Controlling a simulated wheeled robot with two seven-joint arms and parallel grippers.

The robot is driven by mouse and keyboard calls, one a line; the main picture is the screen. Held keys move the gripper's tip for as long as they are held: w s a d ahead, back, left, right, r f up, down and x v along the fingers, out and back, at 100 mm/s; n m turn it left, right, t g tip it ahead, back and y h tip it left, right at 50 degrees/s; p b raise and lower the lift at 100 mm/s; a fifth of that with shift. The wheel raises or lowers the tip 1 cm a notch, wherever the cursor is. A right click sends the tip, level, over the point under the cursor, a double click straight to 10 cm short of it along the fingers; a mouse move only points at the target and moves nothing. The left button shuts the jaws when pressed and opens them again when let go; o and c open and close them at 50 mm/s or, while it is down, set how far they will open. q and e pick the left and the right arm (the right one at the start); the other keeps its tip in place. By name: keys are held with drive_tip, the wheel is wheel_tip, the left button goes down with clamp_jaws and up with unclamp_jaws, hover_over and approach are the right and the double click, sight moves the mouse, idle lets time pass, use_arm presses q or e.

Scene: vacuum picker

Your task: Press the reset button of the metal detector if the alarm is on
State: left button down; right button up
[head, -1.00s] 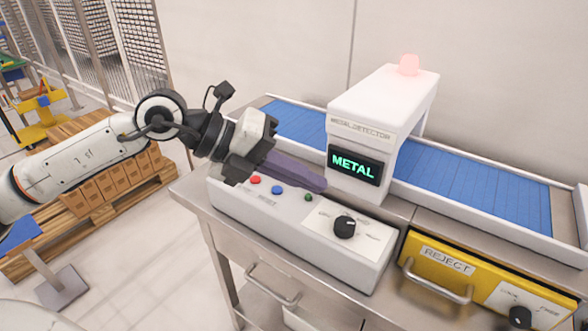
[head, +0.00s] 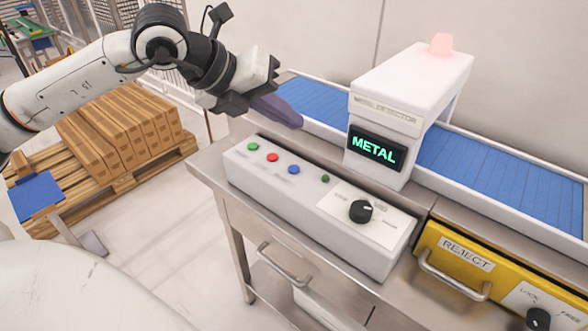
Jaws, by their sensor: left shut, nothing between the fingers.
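The white metal detector (head: 395,85) stands over the belt, its dark display (head: 376,149) reading METAL in green. The lamp (head: 441,44) on top glows pinkish red. The white control box (head: 300,215) in front carries a green button (head: 253,146), a red button (head: 272,157), a blue button (head: 294,169), a small dark green one (head: 325,179) and a black knob (head: 361,211). The labels under the buttons are too small to read now. My left gripper (head: 288,115) is shut and empty, raised above and behind the buttons, apart from them. My right gripper is not in view.
The blue conveyor belt (head: 500,175) runs behind the control box through the detector. A yellow REJECT drawer (head: 450,275) with a handle is at the lower right. A pallet with brown boxes (head: 120,130) stands on the floor at the left. The buttons are unobstructed.

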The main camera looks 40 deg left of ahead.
use_arm(q)
drive_tip(key=b, duration=0.5)
hover_over(294, 169)
drive_tip(key=f, duration=0.5)
drive_tip(key=s+f, duration=0.1)
drive_tip(key=f, duration=0.1)
drive_tip(key=shift+a+f, duration=0.2)
drive_tip(key=shift+a, duration=0.15)
drive_tip(key=shift+f+b, duration=0.2)
drive_tip(key=shift+b, duration=0.2)
idle(0.6)
drive_tip(key=shift+f+b, duration=0.35)
drive_tip(key=shift+b, duration=0.25)
